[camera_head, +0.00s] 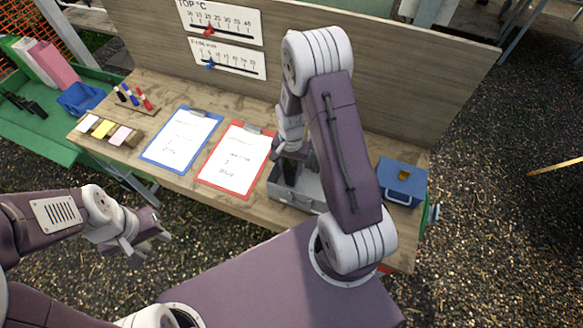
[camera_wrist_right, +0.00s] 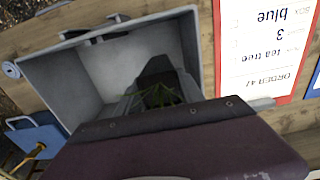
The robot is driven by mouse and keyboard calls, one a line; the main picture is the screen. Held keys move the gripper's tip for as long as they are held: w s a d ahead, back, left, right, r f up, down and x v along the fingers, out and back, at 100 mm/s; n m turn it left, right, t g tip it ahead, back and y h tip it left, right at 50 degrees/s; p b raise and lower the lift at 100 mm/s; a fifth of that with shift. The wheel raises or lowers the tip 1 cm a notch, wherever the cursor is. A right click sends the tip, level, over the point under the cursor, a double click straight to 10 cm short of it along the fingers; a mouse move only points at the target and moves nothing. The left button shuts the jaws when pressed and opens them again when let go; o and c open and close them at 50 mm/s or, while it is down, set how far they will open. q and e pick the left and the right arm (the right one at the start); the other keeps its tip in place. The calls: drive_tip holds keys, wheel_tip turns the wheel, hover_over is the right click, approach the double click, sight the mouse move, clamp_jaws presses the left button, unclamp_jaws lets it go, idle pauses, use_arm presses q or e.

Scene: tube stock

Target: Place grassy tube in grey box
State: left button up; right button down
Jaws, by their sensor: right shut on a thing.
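The grey box (camera_head: 283,196) stands open on the bench, under my right arm. In the right wrist view the grey box (camera_wrist_right: 88,78) shows its bare inner walls. My right gripper (camera_head: 290,170) points down at the box and is shut on the grassy tube. The tube's thin green leaves (camera_wrist_right: 158,95) show between the dark fingers, over the box opening; the tube's body is hidden, so I cannot tell whether it touches the floor. My left gripper (camera_head: 148,244) is empty and open, in front of the bench.
A red clipboard (camera_head: 235,160) lies left of the grey box, a blue clipboard (camera_head: 182,138) further left. A blue box (camera_head: 402,184) stands to the right. Markers (camera_head: 133,97) and coloured cards (camera_head: 103,129) sit at the left end. A wooden back panel (camera_head: 390,100) rises behind.

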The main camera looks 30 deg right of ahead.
drive_tip(key=shift+f, duration=0.6)
drive_tip(key=shift+w+f, duration=0.15)
drive_tip(key=shift+f, duration=0.05)
drive_tip(key=c, duration=1)
unclamp_jaws()
drive_tip(key=shift+f, duration=0.1)
